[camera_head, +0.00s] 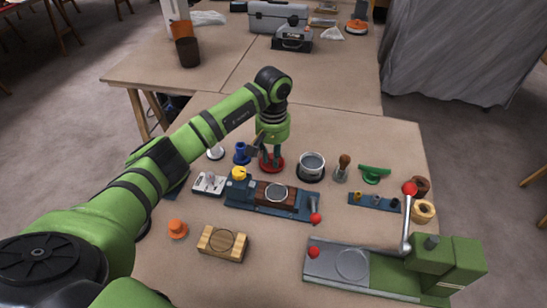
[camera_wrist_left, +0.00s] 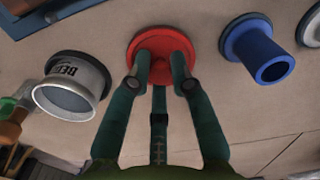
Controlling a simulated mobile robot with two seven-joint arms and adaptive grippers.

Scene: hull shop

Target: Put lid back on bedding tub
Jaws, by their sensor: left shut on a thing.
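The bedding tub (camera_head: 312,167) is a pale metal-grey, open-topped round tub on a dark base, standing upright on the near table. In the left wrist view the tub (camera_wrist_left: 75,88) shows dark lettering starting "BED". A round red lid (camera_head: 276,166) is left of the tub, at or just above the tabletop; I cannot tell whether it touches. My left gripper (camera_head: 270,153) points down over it. In the left wrist view the fingers are closed at the middle of the red lid (camera_wrist_left: 138,47), hiding its grip. My right gripper is not in view.
A blue flanged piece (camera_head: 242,153) stands close left of the red lid. A wooden-handled tool (camera_head: 343,168) and green piece (camera_head: 375,173) are right of the tub. A blue fixture (camera_head: 240,197) lies in front; a green lever machine (camera_head: 430,265) is nearer right.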

